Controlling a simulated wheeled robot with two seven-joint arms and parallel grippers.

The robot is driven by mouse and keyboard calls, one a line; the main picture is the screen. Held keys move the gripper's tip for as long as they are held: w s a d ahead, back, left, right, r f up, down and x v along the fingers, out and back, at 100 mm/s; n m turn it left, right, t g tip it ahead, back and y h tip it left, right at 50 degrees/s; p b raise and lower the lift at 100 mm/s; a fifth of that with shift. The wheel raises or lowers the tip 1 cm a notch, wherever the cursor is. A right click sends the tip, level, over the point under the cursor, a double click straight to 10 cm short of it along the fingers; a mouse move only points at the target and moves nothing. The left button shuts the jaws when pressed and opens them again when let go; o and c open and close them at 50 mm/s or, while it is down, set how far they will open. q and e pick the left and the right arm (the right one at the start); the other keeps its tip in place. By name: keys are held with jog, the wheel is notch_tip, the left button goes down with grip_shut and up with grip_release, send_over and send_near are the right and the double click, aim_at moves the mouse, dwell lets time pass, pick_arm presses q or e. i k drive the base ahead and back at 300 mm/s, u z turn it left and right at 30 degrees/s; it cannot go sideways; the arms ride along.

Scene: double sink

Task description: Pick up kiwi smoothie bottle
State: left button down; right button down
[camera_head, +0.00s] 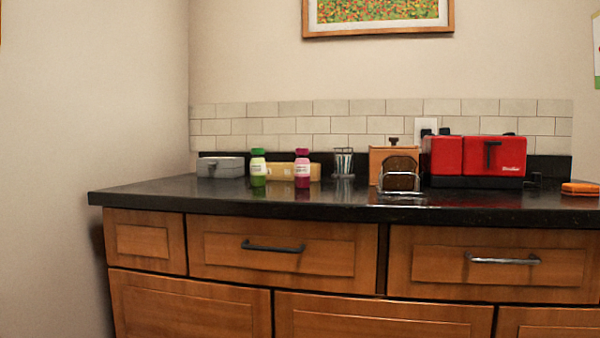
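A small bottle with a green cap and a pale label, which looks like the kiwi smoothie bottle (258,163), stands upright on the dark countertop, left of the middle. A similar bottle with a magenta cap (302,164) stands upright a little to its right, with a gap between them. The print on both labels is too small to read. Neither of my grippers shows in the head view.
The dark countertop (230,198) is clear in front of the bottles. A yellowish box (281,171) lies behind them, a grey box (221,167) to the left.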

aim_at(258, 162)
jog(key=u, duration=0.75)
jog(key=i, duration=0.45)
